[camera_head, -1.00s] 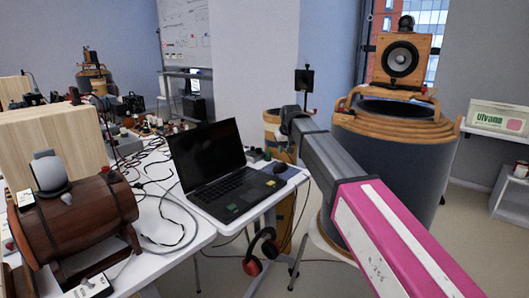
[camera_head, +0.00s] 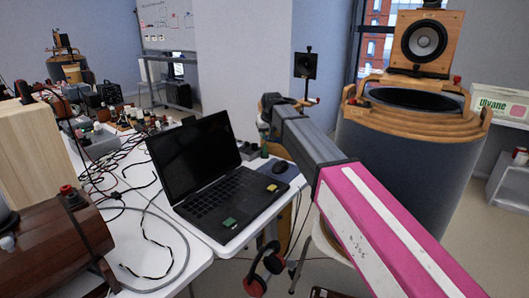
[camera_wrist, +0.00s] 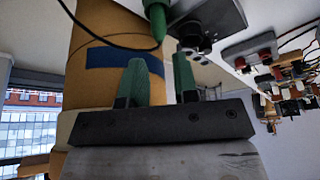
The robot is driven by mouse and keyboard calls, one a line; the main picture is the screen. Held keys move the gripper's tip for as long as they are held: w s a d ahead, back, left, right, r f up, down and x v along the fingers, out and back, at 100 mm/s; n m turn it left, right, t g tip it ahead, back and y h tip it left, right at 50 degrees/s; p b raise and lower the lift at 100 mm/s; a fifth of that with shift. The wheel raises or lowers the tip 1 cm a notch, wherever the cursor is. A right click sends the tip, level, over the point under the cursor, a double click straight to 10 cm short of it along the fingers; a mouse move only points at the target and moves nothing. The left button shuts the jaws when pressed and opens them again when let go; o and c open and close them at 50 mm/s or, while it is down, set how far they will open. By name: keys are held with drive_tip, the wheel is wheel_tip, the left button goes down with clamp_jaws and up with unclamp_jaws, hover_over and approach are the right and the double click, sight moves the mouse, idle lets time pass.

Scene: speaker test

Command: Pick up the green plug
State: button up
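A green tapered piece with a dark cable beside it, which looks like the green plug (camera_wrist: 156,20), shows at the top of the wrist view, partly cut off by the frame edge. My gripper (camera_wrist: 160,62) has two green fingers standing apart with a gap between them. The green piece is beyond the fingertips, roughly in line with the gap, and nothing is seen held. In the head view my gripper end (camera_head: 266,118) is small, beyond the laptop's right side, and I cannot make out the plug there.
An open laptop (camera_head: 205,165) stands on the white table (camera_head: 205,262), with loose cables to its left. A large dark drum (camera_head: 385,165) bears a wooden speaker (camera_head: 427,43) at right. A wooden barrel (camera_head: 55,250) is at lower left. Red-black headphones (camera_head: 265,270) hang below the table edge.

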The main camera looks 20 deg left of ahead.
sight(265, 146)
drive_tip(key=shift+x, duration=3.4)
drive_tip(key=shift+d, duration=0.1)
clamp_jaws()
